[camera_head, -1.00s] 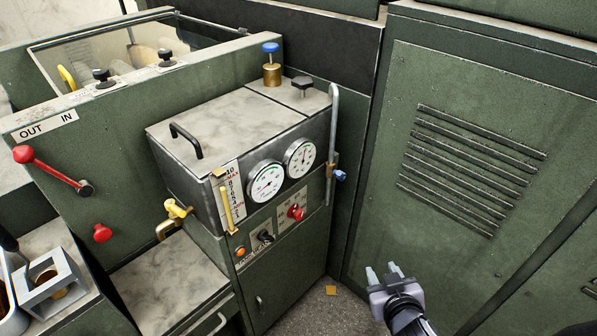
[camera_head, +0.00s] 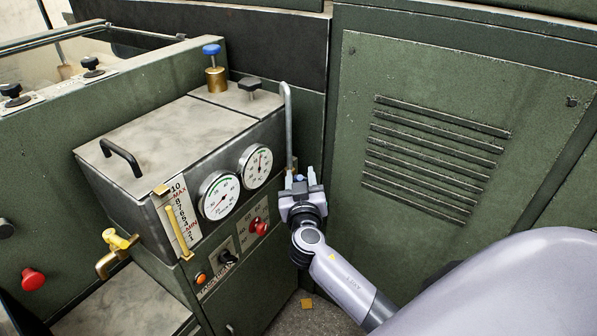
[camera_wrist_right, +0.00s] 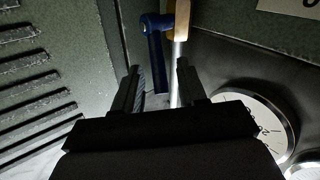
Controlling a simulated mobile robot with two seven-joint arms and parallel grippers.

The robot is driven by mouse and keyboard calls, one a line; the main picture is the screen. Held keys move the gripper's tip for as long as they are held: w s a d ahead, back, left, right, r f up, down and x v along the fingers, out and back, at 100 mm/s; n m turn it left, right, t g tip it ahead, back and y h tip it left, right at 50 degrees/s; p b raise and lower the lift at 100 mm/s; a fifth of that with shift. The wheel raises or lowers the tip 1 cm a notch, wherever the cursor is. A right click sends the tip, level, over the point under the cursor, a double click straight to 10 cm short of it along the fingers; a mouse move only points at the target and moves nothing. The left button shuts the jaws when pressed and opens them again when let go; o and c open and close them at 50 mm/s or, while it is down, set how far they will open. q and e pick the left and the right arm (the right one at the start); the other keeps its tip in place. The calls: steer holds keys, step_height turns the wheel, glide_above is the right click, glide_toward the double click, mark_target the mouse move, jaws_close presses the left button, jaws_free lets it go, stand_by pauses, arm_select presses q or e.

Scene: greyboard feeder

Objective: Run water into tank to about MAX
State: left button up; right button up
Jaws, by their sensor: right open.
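The tank (camera_head: 165,130) is a grey metal box with a lid handle, in the head view left of centre. Its level scale (camera_head: 184,213) on the front reads MAX near the top and MIN lower, with a yellow tube (camera_head: 176,232) beside it; I cannot read a water level. A grey pipe (camera_head: 289,120) runs down the tank's right side. In the right wrist view the blue valve handle (camera_wrist_right: 156,52) hangs beside this pipe. My right gripper (camera_head: 300,178) is open, with the handle just beyond its fingertips (camera_wrist_right: 158,78). In the head view the gripper mostly hides the valve. My left gripper is out of view.
A yellow tap (camera_head: 117,241) sticks out at lower left. A louvred green cabinet (camera_head: 430,150) stands close on the right.

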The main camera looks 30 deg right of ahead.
steer(key=shift+x, duration=1.1)
jaws_close()
steer(key=shift+f, duration=0.1)
